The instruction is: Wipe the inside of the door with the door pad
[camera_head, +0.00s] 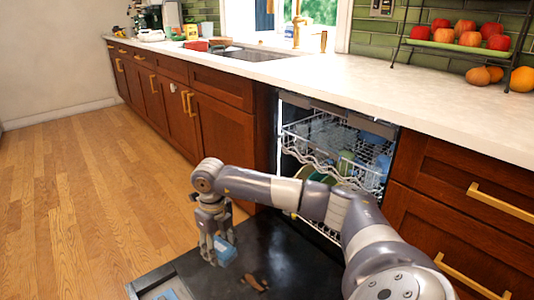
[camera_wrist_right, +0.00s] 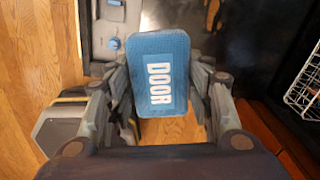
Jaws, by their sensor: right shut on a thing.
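The blue door pad (camera_head: 226,251) is in my right gripper (camera_head: 214,240), above the opened dishwasher door (camera_head: 295,262). In the right wrist view the pad (camera_wrist_right: 158,48) shows the white word "DOOR" and sits between the two fingers (camera_wrist_right: 160,92). The door lies flat with its dark inside face up. A brown smear (camera_head: 255,283) is on that face, below and to the right of the pad. I cannot tell whether the pad touches the door. My left gripper is not in view.
The dishwasher's upper rack (camera_head: 330,140) holds dishes, behind my right arm. Wooden cabinets (camera_head: 225,125) flank the bay under a pale counter (camera_head: 430,95). A fruit stand (camera_head: 455,46) is at the back right. The wooden floor (camera_head: 90,190) to the left is clear.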

